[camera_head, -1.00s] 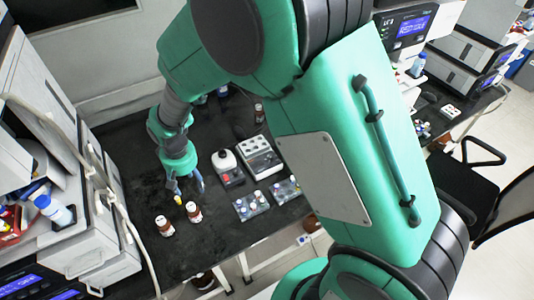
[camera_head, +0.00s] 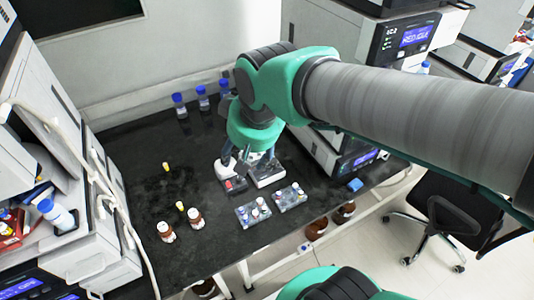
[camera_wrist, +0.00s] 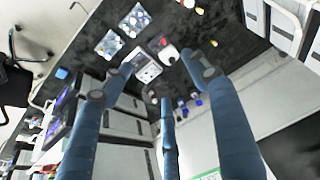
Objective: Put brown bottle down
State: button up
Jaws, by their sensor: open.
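Two brown bottles with white caps and labels stand upright on the black bench in the head view, the left one (camera_head: 166,232) and the right one (camera_head: 196,219). My gripper (camera_head: 248,163) is to the upper right of them, above the white-and-grey devices, with clear distance between it and the bottles. In the wrist view my gripper's blue fingers (camera_wrist: 165,76) are spread apart with nothing between them. A brown bottle (camera_wrist: 188,3) is cut off at the top edge of that view. My arm hides part of the bench's back right.
Near the gripper are a device with a red part (camera_head: 235,185) and a white device (camera_head: 266,172). Two trays of small vials (camera_head: 252,212) (camera_head: 290,197) lie in front. Yellow-topped items (camera_head: 165,167) (camera_head: 181,207) stand near the bottles. Blue-capped bottles (camera_head: 203,98) line the back. The bench's left middle is mostly clear.

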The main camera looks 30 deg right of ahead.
jog(key=s+d+r+t, duration=0.1)
jog(key=s+d+r, duration=0.1)
jog(key=s, duration=0.6)
jog(key=shift+d+r, duration=0.4)
jog(key=shift+r, duration=0.15)
jog(key=shift+f, duration=0.1)
dwell(0.6)
notch_tip(320, 180, down, 12)
jog(key=b, duration=1.1)
jog(key=shift+r+b, duration=0.2)
jog(key=shift+b, duration=0.2)
jog(key=shift+o, duration=0.5)
jog(key=shift+w+r, duration=0.1)
